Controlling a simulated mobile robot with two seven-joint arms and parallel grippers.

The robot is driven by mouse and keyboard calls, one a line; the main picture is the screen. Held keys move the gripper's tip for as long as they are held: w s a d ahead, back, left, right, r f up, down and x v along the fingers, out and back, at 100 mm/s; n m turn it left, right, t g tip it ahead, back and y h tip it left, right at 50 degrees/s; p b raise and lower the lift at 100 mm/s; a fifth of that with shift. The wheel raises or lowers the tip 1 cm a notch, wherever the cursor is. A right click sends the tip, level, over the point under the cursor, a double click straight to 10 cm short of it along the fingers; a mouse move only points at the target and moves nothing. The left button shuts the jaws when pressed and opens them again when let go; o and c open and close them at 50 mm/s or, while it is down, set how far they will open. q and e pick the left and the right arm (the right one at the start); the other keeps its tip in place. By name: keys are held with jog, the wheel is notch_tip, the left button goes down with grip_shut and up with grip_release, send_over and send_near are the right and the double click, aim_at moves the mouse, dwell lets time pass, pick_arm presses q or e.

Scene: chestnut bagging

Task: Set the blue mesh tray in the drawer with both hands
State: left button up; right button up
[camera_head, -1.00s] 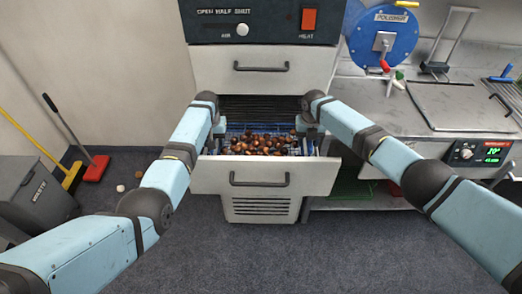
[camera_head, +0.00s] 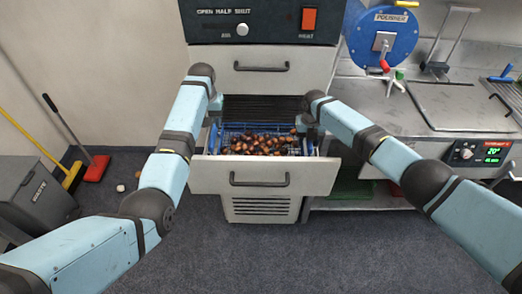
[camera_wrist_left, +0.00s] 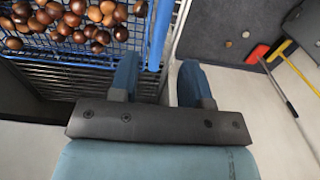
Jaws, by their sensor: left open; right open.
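The blue mesh tray (camera_head: 232,130) sits inside the open drawer (camera_head: 264,177) and holds many brown chestnuts (camera_head: 262,144). In the left wrist view the blue tray (camera_wrist_left: 117,40) shows its mesh, its chestnuts and a blue bar along one end. My left gripper (camera_head: 215,109) is open and empty, above the tray's left end. In the left wrist view its two fingers (camera_wrist_left: 158,84) stand apart, clear of the blue bar. My right gripper (camera_head: 309,133) is open at the tray's right end; its fingertips are partly hidden, and I cannot tell whether they touch the tray.
The cabinet's upper drawer (camera_head: 262,68) is shut above the open one. A steel counter (camera_head: 400,110) with a blue polisher (camera_head: 385,38) stands at the right. The front floor is clear.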

pick_arm(q)
notch_tip(320, 180, up, 2)
jog(key=shift+r, duration=0.25)
pick_arm(e)
jog(key=shift+r, duration=0.45)
notch_tip(320, 180, up, 11)
jog(key=shift+r, duration=0.1)
jog(key=shift+s, duration=0.1)
